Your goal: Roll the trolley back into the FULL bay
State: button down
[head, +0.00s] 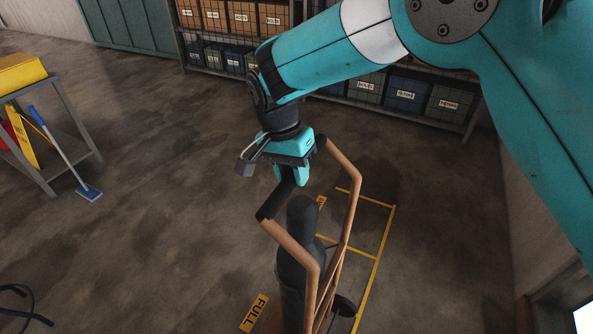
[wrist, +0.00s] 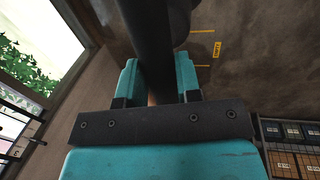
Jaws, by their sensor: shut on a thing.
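The trolley (head: 354,195) has a copper-coloured tube frame with a black crossbar handle, and it carries a dark cylinder (head: 302,225). Its lower part runs off the bottom of the head view. My gripper (head: 292,178) is shut on the black handle; in the wrist view the handle (wrist: 150,40) passes between the teal fingers. The yellow FULL label (head: 255,312) lies on the floor just left of the trolley. Yellow bay lines (head: 376,255) run on the floor behind and right of the trolley, which hides part of them. I cannot tell where the wheels stand against the lines.
A second yellow label (head: 321,202) marks the floor farther back; its text is too small to read. Shelving with bins (head: 405,95) stands along the back. A dark cable (head: 22,300) lies at lower left. Open floor lies between.

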jog(key=c, duration=0.8)
grip_release()
jog(key=shift+s+a, duration=0.1)
jog(key=shift+r, duration=0.15)
jog(key=shift+a+r, duration=0.1)
jog(key=shift+r, duration=0.25)
notch_tip(320, 180, up, 16)
jog(key=w+a+p, duration=0.1)
jog(key=a+p, duration=0.2)
jog(key=p, duration=0.1)
jog(key=shift+w, duration=0.2)
